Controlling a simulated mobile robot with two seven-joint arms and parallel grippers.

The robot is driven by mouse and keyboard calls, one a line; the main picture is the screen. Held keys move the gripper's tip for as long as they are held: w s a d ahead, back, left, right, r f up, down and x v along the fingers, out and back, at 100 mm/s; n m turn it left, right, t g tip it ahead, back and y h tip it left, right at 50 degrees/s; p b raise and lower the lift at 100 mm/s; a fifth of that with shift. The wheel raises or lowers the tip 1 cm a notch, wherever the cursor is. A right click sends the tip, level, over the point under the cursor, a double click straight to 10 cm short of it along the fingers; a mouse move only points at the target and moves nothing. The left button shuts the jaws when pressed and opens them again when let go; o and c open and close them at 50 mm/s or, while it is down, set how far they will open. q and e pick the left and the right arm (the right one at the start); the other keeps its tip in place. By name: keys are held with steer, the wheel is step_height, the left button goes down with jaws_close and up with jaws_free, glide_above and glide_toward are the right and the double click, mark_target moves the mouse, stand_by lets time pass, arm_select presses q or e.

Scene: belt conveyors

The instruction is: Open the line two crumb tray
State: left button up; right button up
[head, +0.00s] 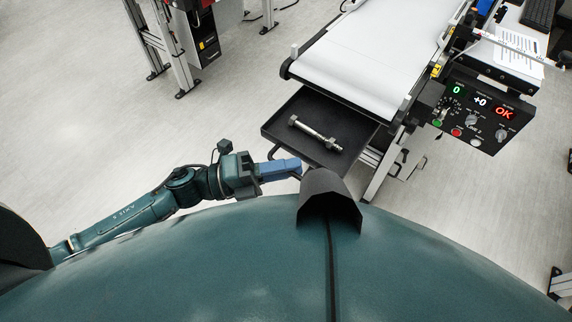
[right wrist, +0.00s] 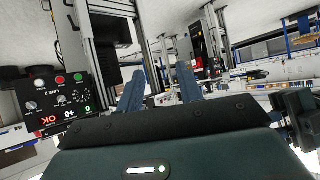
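The crumb tray (head: 277,128) is a black, shallow tray that sticks out from under the end of a white belt conveyor in the head view. A silver bolt with a nut (head: 315,132) lies in it. My left gripper (head: 298,167) is at the tray's front side, its blue fingers close to the front edge and handle. The fingers overlap in this view, so I cannot tell whether they are shut on the handle. My own body hides part of this area. My right gripper (right wrist: 160,82) shows two blue fingers spread apart with nothing between them.
The white conveyor belt (head: 361,55) is above the tray. A black control panel (head: 478,112) marked "Line 2" with lit displays stands to its right; it also shows in the right wrist view (right wrist: 55,105). A metal frame (head: 165,40) stands at the upper left. The floor left of the tray is clear.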

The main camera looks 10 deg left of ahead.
arm_select(q)
steer(key=shift+a, duration=0.1)
steer(key=shift+a+f, duration=0.1)
steer(key=shift+a, duration=0.15)
steer(key=b+v, duration=0.3)
steer(key=v, duration=0.9)
steer(key=shift+a, duration=0.25)
arm_select(e)
steer(key=shift+a+f+y, duration=0.35)
steer(key=shift+a+y, duration=0.05)
steer(key=shift+a, duration=0.25)
